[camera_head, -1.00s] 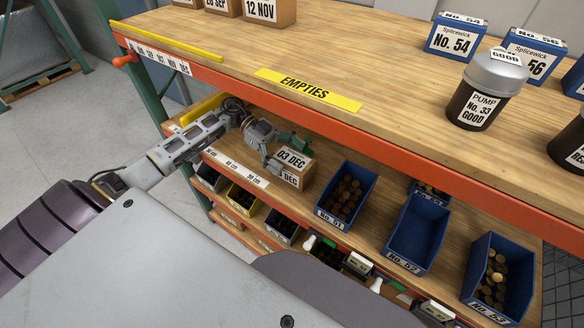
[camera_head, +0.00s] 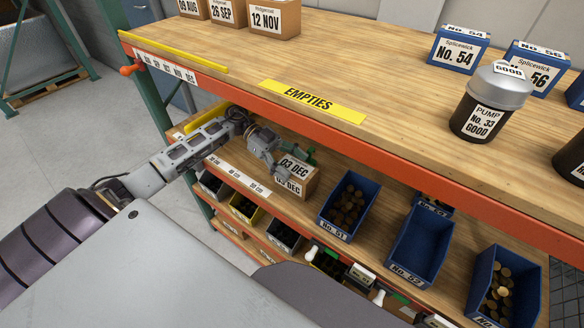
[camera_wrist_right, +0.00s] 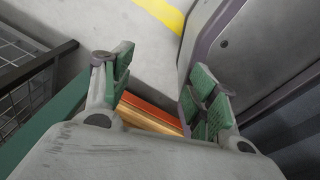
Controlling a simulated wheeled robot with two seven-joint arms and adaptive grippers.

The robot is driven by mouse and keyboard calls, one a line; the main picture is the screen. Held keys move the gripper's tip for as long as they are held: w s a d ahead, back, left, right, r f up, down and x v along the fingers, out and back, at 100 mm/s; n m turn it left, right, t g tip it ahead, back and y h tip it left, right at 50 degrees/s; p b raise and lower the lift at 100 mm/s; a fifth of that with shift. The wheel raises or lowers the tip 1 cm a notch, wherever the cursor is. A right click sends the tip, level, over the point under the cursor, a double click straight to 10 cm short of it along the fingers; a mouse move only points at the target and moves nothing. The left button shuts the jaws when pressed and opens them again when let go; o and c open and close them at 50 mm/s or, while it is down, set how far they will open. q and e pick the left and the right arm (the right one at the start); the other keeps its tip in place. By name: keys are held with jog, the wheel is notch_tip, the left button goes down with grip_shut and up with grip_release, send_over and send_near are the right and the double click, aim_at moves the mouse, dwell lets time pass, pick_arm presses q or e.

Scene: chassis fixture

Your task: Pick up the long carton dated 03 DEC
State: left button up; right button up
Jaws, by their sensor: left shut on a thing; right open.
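The long carton dated 03 DEC (camera_head: 306,184) is a brown box with white date labels. It sits on the shelf below the bench top in the head view, to the left of bin No. 51. My left gripper (camera_head: 284,166) reaches in from the left and is shut on the carton near its left end. The fingers cover part of the carton, and I cannot tell whether its base is clear of the shelf. My right gripper (camera_wrist_right: 160,95) is open and empty in the right wrist view, with its green-padded fingers wide apart.
The bench top's orange front edge (camera_head: 390,171) overhangs the shelf above my left gripper. Blue bins No. 51 (camera_head: 333,223), No. 52 (camera_head: 402,262) and another to the right stand on the shelf. Dated cartons, including 12 NOV (camera_head: 276,19), stand on the bench top.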

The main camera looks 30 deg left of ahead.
pick_arm(q)
jog(key=shift+r, duration=0.8)
notch_tip(320, 180, up, 7)
jog(key=shift+f, duration=0.2)
jog(key=shift+r, duration=0.75)
pick_arm(e)
jog(key=shift+s, duration=0.1)
